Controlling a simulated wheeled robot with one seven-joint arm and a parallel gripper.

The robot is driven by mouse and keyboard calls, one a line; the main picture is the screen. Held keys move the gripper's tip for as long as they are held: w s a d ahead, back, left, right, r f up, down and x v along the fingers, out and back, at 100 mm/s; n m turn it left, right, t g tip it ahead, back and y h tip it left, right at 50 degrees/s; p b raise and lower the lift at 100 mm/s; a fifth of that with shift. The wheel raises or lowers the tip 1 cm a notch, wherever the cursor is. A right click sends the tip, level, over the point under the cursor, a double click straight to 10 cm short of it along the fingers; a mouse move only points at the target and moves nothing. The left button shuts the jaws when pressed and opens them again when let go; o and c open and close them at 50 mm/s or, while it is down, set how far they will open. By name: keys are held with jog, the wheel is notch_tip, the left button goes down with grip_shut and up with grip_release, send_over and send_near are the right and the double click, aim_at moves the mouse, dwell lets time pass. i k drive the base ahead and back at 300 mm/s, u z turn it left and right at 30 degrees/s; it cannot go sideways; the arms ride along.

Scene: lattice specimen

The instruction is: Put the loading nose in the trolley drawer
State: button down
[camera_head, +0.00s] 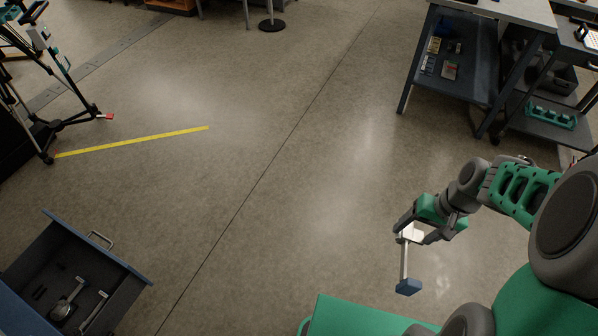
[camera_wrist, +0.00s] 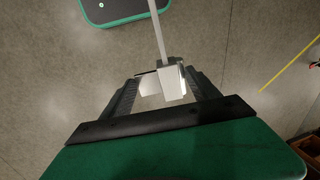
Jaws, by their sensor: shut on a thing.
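My gripper (camera_head: 414,234) is shut on the loading nose, a pale block with a thin metal rod (camera_head: 404,262) and a blue end piece (camera_head: 408,287). It hangs in the air over the floor, with the blue end down. In the wrist view the pale block (camera_wrist: 173,82) sits between my gripper's fingers (camera_wrist: 165,88), and the rod runs to the top edge; the blue end is out of frame. The trolley drawer (camera_head: 124,263) is pulled open at the lower left, well apart from my gripper. Most of the trolley is out of frame.
Open floor lies between my arm and the drawer. A tripod (camera_head: 48,155) stands at the left; a bench with a lower shelf (camera_head: 455,65) stands at the upper right.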

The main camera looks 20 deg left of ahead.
aim_at(57, 275)
jog(key=u, duration=2.1)
jog(key=i, duration=5.3)
jog(key=z, duration=3.75)
jog(key=k, duration=1.55)
jog(key=z, duration=0.7)
